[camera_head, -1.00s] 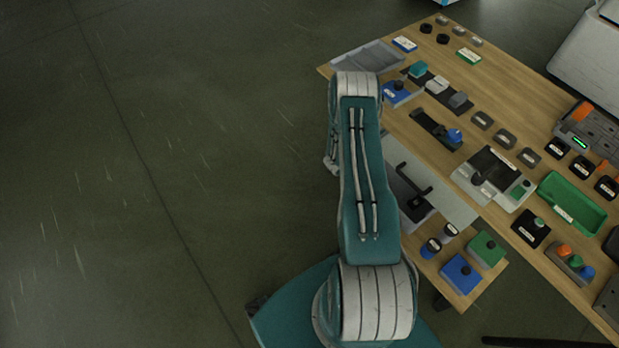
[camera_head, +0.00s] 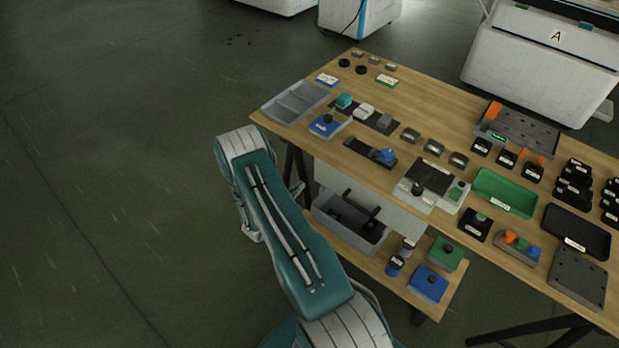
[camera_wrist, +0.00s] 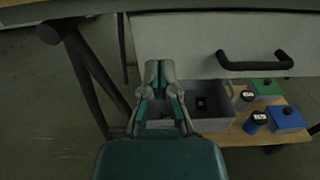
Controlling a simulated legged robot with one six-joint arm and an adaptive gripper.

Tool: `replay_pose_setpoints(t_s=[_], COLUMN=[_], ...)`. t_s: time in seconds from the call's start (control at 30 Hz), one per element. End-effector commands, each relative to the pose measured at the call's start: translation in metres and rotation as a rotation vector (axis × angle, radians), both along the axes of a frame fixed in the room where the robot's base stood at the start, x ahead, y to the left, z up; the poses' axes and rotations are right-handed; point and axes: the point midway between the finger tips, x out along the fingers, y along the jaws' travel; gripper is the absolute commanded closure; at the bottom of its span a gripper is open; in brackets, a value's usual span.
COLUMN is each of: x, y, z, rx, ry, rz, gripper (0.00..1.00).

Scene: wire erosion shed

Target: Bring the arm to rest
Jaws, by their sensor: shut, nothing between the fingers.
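My arm shows teal and grey at the lower left of the head view, left of the wooden table (camera_head: 420,105). My gripper (camera_wrist: 160,68) is in the wrist view, with its fingers together and nothing between them. It is in front of the pale drawer front (camera_wrist: 190,42) with its black handle (camera_wrist: 255,62), and to the left of the handle. In the head view the gripper is hard to make out beside the arm's far end.
A grey bin (camera_wrist: 212,122) stands on the lower shelf (camera_head: 385,268), near blue and green boxes (camera_head: 428,284). The tabletop holds a grey divided tray (camera_head: 296,102), a green tray (camera_head: 505,193) and many small parts. Open floor (camera_head: 90,180) lies left of the table.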

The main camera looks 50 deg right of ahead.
Motion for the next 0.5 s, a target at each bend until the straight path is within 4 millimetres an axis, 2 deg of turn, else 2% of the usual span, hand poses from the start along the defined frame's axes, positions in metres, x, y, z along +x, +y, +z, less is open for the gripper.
replay_pose_setpoints(t_s=[0.1, 0.2, 0.5], x=[0.0, -0.002, -0.001], y=[0.016, 0.022, 0.024], z=[0.0, -0.001, 0.005], rx=[0.002, 0.002, 0.002], ry=[0.001, 0.0, -0.009], rz=[0.002, 0.001, -0.009], gripper=[1.0, 1.0, 1.0])
